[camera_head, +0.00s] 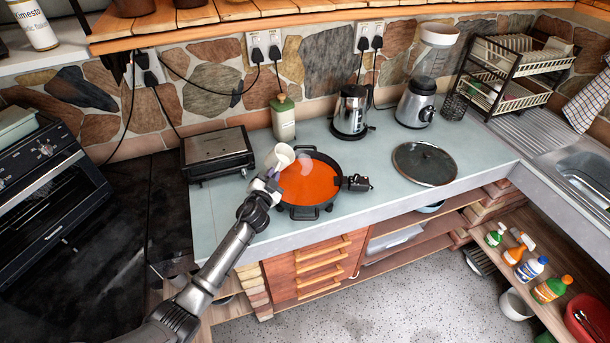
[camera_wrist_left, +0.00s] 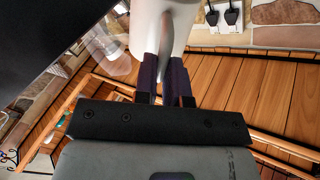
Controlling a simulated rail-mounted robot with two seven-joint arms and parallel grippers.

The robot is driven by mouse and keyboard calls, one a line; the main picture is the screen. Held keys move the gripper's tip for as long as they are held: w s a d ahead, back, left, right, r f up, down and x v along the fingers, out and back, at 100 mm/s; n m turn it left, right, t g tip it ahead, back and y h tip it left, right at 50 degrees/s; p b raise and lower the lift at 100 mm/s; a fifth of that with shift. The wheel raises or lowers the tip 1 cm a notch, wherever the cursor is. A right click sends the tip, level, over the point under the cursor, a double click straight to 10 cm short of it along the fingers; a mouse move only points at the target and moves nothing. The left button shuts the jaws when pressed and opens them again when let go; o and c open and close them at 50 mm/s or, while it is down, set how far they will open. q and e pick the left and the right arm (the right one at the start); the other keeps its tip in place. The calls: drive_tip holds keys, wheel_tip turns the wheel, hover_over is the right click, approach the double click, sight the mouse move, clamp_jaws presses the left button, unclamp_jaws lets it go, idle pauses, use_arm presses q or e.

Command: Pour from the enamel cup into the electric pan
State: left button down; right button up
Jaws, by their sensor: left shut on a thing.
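The white enamel cup (camera_head: 281,155) is in my left gripper (camera_head: 270,176), above the left rim of the electric pan. It looks tilted; its contents are hidden. In the left wrist view the cup (camera_wrist_left: 165,25) is at the top, and my left gripper's dark fingers (camera_wrist_left: 167,78) are shut around its handle. The black electric pan (camera_head: 304,212) stands on the counter, holding an orange-red liquid with a pale patch near its top. I see no clear stream between cup and pan. My right gripper is not in view.
A glass lid (camera_head: 424,163) lies right of the pan. A black grill (camera_head: 217,152) stands to the left, a pale green bottle (camera_head: 283,117) behind, and a kettle (camera_head: 351,112) and blender (camera_head: 416,103) farther right. The counter between pan and lid is mostly clear.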

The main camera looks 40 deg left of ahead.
sight(289, 164)
use_arm(q)
drive_tip(key=shift+w+d+r+m+p, duration=0.1)
drive_tip(key=shift+d+r+m+p, duration=0.1)
drive_tip(key=shift+m+p, duration=0.15)
drive_tip(key=shift+w+d+r+m+p, duration=0.1)
drive_tip(key=shift+r+m+p, duration=0.1)
drive_tip(key=shift+m, duration=0.25)
drive_tip(key=shift+f+m, duration=0.2)
drive_tip(key=shift+m, duration=0.2)
idle(0.3)
drive_tip(key=shift+f+m, duration=0.2)
drive_tip(key=shift+m, duration=0.2)
drive_tip(key=shift+d+r+m+p, duration=0.15)
drive_tip(key=shift+r+m+p, duration=0.2)
drive_tip(key=shift+m+p, duration=0.55)
idle(0.5)
drive_tip(key=shift+w+d+f+m, duration=0.1)
drive_tip(key=shift+f+m, duration=0.1)
drive_tip(key=shift+m, duration=0.1)
drive_tip(key=shift+d+f+m, duration=0.1)
drive_tip(key=shift+f+m, duration=0.2)
drive_tip(key=shift+m, duration=0.3)
idle(0.5)
drive_tip(key=shift+w+d+r+m+p, duration=0.15)
drive_tip(key=shift+d+m+p, duration=0.2)
drive_tip(key=shift+p, duration=0.2)
drive_tip(key=shift+w+d+r+m+p, duration=0.15)
drive_tip(key=shift+d+m+p, duration=0.15)
drive_tip(key=shift+p, duration=0.2)
